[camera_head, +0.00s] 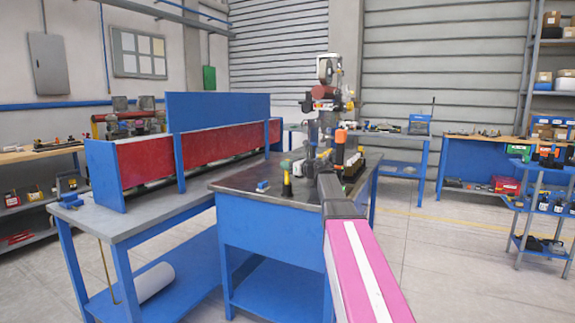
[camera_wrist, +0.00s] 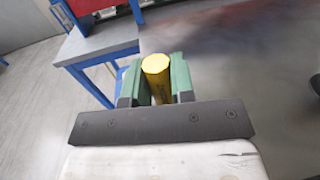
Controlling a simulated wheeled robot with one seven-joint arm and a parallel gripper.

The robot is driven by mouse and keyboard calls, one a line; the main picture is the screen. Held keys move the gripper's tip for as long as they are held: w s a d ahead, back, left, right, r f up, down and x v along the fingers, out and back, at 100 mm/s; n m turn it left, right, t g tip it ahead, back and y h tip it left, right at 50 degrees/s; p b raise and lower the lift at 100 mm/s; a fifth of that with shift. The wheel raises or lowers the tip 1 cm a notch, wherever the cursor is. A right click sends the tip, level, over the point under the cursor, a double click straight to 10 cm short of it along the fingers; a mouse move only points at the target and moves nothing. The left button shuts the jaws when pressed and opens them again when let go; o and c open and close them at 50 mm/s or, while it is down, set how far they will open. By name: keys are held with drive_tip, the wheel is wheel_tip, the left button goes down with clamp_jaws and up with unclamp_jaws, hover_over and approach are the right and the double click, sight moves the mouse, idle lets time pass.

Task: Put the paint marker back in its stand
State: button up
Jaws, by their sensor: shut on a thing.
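In the wrist view my gripper (camera_wrist: 156,82) has its green fingers closed on a yellow cylinder (camera_wrist: 155,66), which looks like the paint marker. Near the arm's end a cluster of dark and yellow items (camera_head: 352,167) stands at the bench's right side. Whether the marker's stand is among them I cannot tell.
The workbench (camera_head: 235,184) also bears a small blue item (camera_head: 263,185), a black and yellow upright item (camera_head: 287,186) and an orange-topped black one (camera_head: 340,148). A bench with red panels (camera_head: 150,160) adjoins at left. The bench top's front left is mostly clear.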

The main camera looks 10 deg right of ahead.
drive_tip(key=shift+f, duration=0.65)
drive_tip(key=o, duration=0.9)
drive_tip(key=shift+s+d, duration=0.1)
